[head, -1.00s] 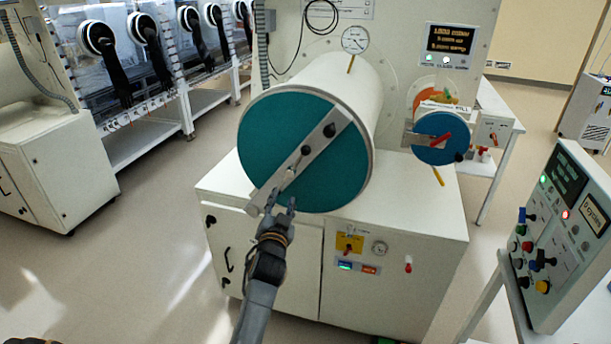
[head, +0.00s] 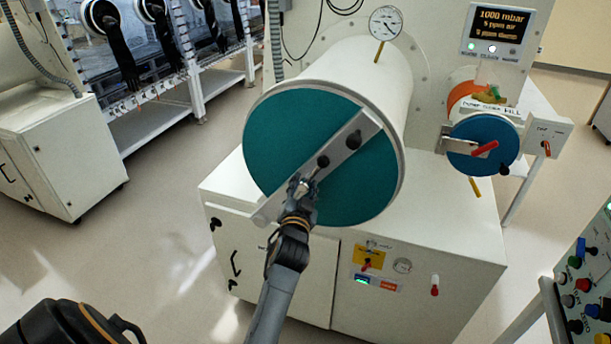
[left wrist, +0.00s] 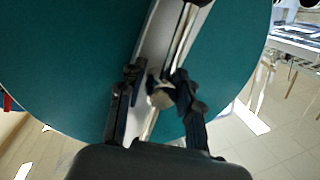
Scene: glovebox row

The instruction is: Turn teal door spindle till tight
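The teal door (head: 265,135) is the round end of a large white cylinder. A flat metal bar (head: 345,140) crosses it diagonally. The spindle (left wrist: 160,96), a bright metal hub with a thin rod, stands in front of the bar in the left wrist view. My left gripper (head: 302,186) is at the spindle in the head view. In the left wrist view the left gripper's (left wrist: 156,78) two dark fingers are apart, one on each side of the hub. A gap shows beside the left finger, so I see no firm grip. My right gripper is out of view.
A smaller blue door (head: 470,155) with a red handle is to the right. A white cabinet (head: 440,255) stands below the cylinder, and a control panel (head: 590,270) is at the right edge. Open floor (head: 150,235) lies to the left.

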